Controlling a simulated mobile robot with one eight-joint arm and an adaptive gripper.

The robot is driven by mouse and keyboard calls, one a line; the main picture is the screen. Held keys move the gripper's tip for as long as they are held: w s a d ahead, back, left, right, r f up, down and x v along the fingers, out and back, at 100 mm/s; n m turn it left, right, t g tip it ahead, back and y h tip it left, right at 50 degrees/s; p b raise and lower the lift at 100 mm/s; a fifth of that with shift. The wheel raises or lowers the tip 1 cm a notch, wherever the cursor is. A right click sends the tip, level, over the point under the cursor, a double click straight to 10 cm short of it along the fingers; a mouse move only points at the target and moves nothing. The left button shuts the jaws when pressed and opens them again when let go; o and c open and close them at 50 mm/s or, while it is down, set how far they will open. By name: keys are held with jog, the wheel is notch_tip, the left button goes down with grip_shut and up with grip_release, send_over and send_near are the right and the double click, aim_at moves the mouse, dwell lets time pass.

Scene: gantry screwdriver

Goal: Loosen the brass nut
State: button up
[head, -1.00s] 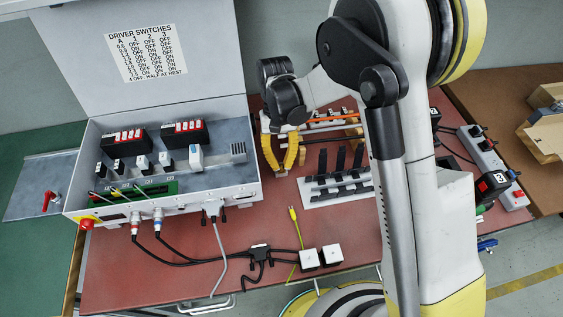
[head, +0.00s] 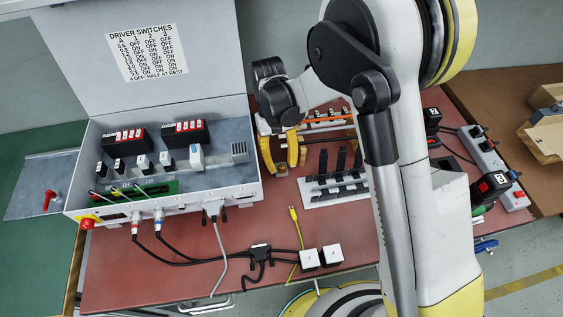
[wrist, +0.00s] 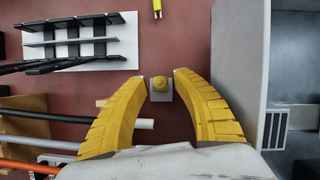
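Gaps show between the nut and both fingertips. In the head view my gripper (head: 281,170) is just right of the grey control box; the nut is too small to make out there.
The open control box (head: 185,196) stands close on the left. A white rack with black holders (head: 342,194) stands close on the right. Rods lie behind the gripper.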

jog(key=shift+r, duration=0.1)
jog(key=v, duration=1.2)
jog(key=shift+a, duration=0.1)
